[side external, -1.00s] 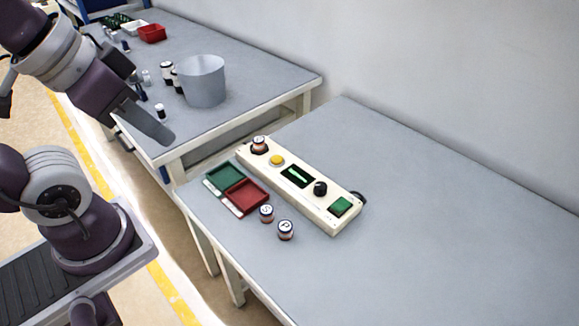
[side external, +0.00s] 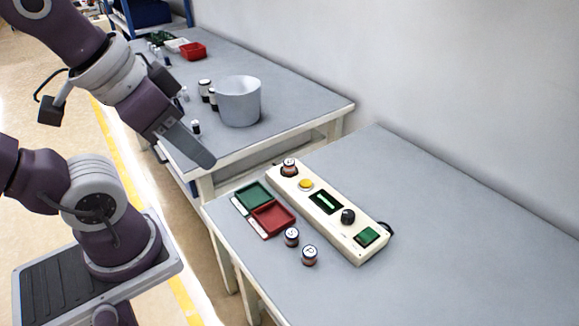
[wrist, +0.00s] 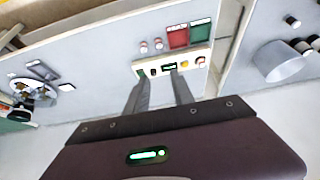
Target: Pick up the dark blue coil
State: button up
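I cannot pick out the dark blue coil for certain; the small parts are too small to tell their colour. A small dark cylinder with a pale top (side external: 195,127) stands on the back table left of the grey bin (side external: 239,102). Larger dark jars with white tops (side external: 205,88) stand beside the bin. Two small lettered cylinders (side external: 291,237) (side external: 309,255) stand on the front table by the red tray (side external: 272,217). My gripper (side external: 205,158) is above the near edge of the back table. In the wrist view my gripper (wrist: 160,91) has its fingers apart with nothing between them.
A cream control box (side external: 330,212) with a yellow button, a dark knob and a green switch lies along the front table. A green tray (side external: 254,195) adjoins the red tray. A red bin (side external: 193,51) stands far back. The front table's right side is clear.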

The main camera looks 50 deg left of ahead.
jog(key=o, duration=0.5)
jog(key=n+g+h, duration=0.1)
jog(key=n+h, duration=0.8)
jog(key=n, duration=1)
send_over(284, 162)
jog(key=s+d, duration=0.5)
jog(key=d, duration=0.1)
notch_tip(284, 162, down, 14)
jog(key=a+f+n+t, duration=0.1)
jog(key=a+f+n, duration=0.1)
jog(key=a+f, duration=0.1)
jog(key=a+f+n+t, duration=0.1)
jog(key=a+f+n, duration=0.2)
jog(key=f, duration=0.1)
jog(key=a+f+n+t, duration=0.2)
jog(key=a+f+n, duration=0.1)
jog(key=a+f, duration=0.1)
jog(key=shift+w+a+f, duration=0.1)
jog(key=shift+w+f, duration=0.1)
jog(key=shift+w, duration=0.2)
jog(key=x, duration=0.6)
jog(key=shift+w+f, duration=0.15)
jog(key=shift+w, duration=0.25)
jog(key=shift+c, duration=0.4)
